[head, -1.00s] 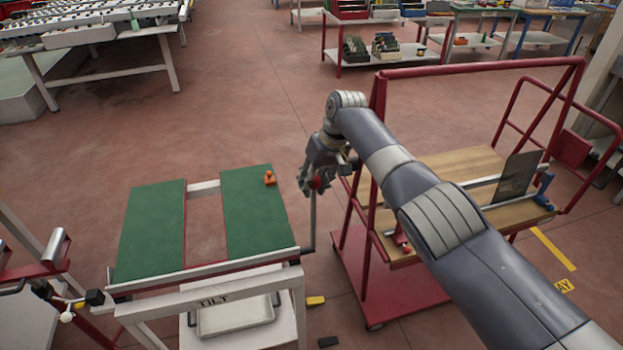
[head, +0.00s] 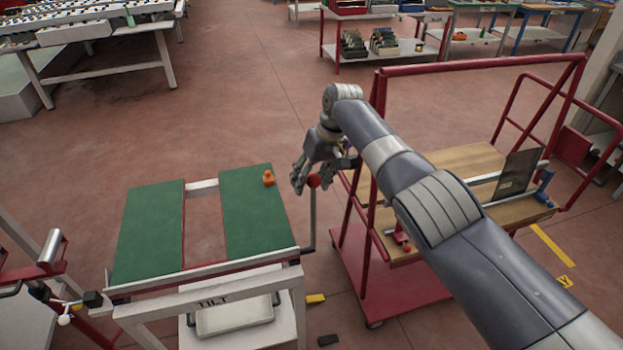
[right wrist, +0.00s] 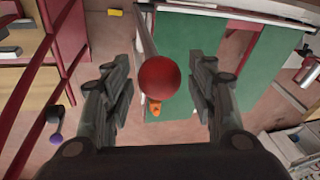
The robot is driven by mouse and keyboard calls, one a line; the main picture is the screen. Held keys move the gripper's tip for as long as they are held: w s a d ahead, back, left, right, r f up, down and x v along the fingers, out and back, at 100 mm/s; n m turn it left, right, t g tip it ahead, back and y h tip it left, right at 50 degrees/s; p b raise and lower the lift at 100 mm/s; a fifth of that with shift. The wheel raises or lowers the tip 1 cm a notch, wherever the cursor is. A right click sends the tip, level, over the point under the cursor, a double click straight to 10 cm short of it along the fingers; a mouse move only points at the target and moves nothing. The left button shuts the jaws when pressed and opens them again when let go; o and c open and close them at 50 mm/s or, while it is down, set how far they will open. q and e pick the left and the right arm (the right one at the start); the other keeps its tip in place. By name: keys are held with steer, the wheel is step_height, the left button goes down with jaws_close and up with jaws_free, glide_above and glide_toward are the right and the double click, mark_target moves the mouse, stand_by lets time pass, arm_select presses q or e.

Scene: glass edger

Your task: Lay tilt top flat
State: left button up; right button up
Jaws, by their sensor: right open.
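The tilt top (head: 247,215) has two green panels in a frame on a white stand marked TILT. It looks flat or nearly flat in the head view; its exact angle is hard to tell. A lever (head: 312,215) with a red ball knob (head: 313,180) rises at its right side. My right gripper (head: 313,183) is open at the knob. In the right wrist view the red knob (right wrist: 158,77) appears between the open fingers (right wrist: 163,95), with a gap on each side. My left gripper is not in view.
An orange object (head: 269,178) sits on the right green panel. A red cart (head: 380,290) with wooden boards and a dark pane (head: 516,174) stands close on the right. Red floor is open beyond the table.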

steer(key=v, duration=1.2)
